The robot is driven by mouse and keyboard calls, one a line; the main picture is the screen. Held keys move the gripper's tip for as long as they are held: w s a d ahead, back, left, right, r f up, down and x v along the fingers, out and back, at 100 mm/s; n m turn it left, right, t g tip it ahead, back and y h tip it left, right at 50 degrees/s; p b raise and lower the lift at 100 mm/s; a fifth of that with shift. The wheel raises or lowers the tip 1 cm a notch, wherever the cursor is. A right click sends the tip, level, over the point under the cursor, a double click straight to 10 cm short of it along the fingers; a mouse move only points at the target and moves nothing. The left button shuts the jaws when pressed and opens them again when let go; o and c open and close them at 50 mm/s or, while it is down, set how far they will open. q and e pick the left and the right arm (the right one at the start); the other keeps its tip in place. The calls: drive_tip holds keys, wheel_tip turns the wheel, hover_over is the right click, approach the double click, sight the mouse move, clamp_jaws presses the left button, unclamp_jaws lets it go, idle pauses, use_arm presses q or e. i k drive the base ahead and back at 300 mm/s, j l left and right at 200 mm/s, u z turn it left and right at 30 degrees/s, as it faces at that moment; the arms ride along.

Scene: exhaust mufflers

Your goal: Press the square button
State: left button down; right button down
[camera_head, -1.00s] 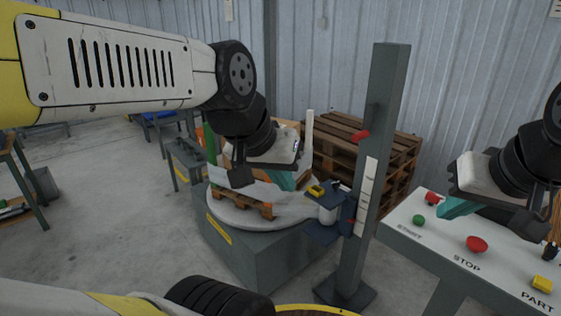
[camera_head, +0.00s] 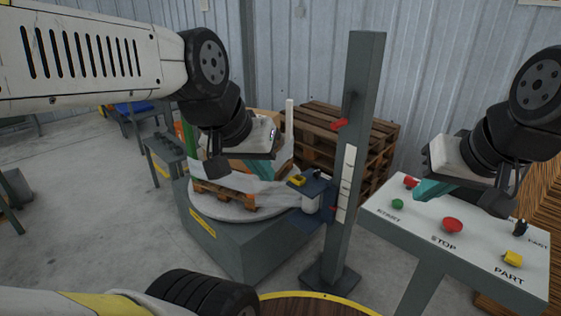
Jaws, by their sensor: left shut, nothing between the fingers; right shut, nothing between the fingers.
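The square button (camera_head: 512,258) is yellow and sits at the front right of the white-topped control panel (camera_head: 478,246), above the label "PART". My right gripper (camera_head: 424,191), with teal fingertips, is shut and empty. It hangs over the back of the panel, up and left of the square button and apart from it. My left gripper (camera_head: 263,169) is shut and empty in front of the turntable load, far to the left of the panel.
The panel also carries a green START button (camera_head: 397,204), a red STOP button (camera_head: 452,225), another red button (camera_head: 411,182) and a black knob (camera_head: 519,228). A grey post (camera_head: 352,150) stands left of it. A turntable (camera_head: 237,211) holds a pallet. Wooden pallets (camera_head: 385,150) are stacked behind.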

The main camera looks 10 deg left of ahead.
sight(512, 257)
drive_tip(key=z, duration=1.5)
drive_tip(key=j+u, duration=0.15)
drive_tip(key=u, duration=0.25)
drive_tip(key=i, duration=0.05)
